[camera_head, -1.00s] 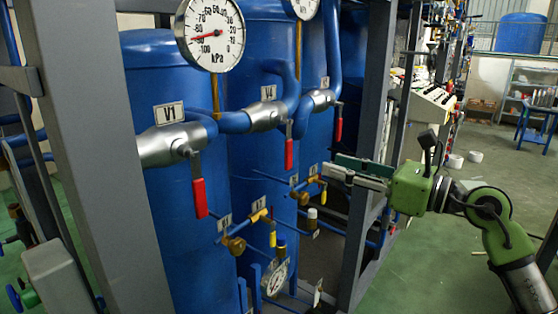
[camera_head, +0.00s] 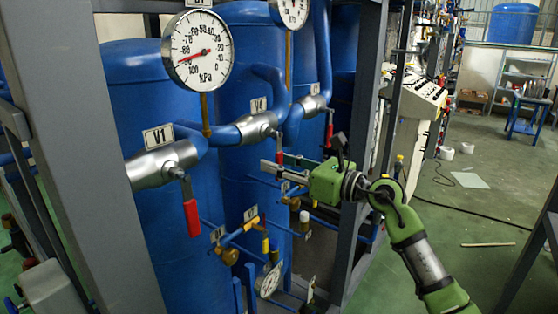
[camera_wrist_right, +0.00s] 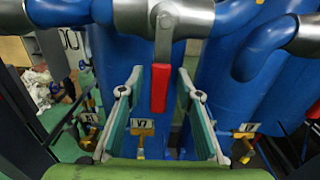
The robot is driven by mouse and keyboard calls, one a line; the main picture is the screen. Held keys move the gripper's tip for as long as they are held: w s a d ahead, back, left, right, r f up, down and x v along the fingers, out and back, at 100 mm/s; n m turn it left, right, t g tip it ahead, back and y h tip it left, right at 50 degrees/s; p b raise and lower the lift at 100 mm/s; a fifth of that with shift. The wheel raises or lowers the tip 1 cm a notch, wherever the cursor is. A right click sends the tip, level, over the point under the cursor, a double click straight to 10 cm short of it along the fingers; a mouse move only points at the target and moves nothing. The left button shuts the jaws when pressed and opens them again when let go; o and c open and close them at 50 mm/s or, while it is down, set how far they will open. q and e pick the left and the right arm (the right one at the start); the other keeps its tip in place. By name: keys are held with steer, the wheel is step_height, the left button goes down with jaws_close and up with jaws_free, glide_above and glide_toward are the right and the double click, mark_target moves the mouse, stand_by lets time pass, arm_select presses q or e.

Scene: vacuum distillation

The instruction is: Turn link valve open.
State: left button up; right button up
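The V4 valve (camera_head: 257,127) is a silver body on a blue pipe with a red lever (camera_head: 279,151) hanging down. My right gripper (camera_head: 273,164) is at this lever. In the right wrist view, the lever (camera_wrist_right: 159,88) hangs between the two spread fingers of my right gripper (camera_wrist_right: 160,76), with a visible gap on each side. The V1 valve (camera_head: 162,164) on the left has its red lever (camera_head: 192,216) down. A third valve (camera_head: 309,105) at the right also has its lever (camera_head: 329,134) down. Which one is the link valve is not marked. My left gripper is not in view.
Blue tanks (camera_head: 150,80) stand behind the pipes. A pressure gauge (camera_head: 196,50) sits above V1. Grey frame posts (camera_head: 85,150) flank the valves. Small brass valves with yellow handles and a V7 label (camera_head: 251,213) lie below.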

jaws_close()
